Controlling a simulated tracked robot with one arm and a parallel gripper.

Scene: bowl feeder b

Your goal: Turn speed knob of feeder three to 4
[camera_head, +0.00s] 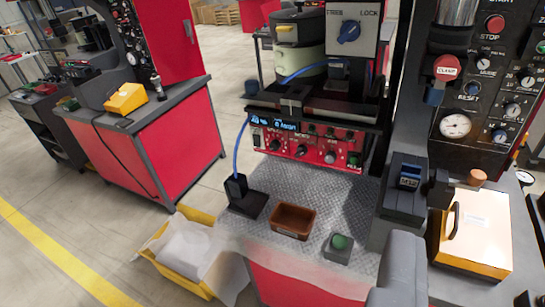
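A red control panel (315,146) with a row of small dark knobs sits at the middle, under a bowl-like unit (300,68) on a dark stand. One knob (301,151) is near the panel's centre and another (275,145) is near its left end. A small lit blue display (275,123) is above them at the left. The panel's lettering, dial numbers and knob pointers are too small to read, so I cannot tell which knob is the speed knob or which feeder this is. I cannot make out my gripper's fingers in this view.
A patterned metal plate (262,180) in front of the panel carries a brown tray (293,221) and a green button box (339,246). A blue rotary switch (348,31) is above. A gauge panel (490,105) stands right. A yellow bin (170,277) is on the floor, lower left.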

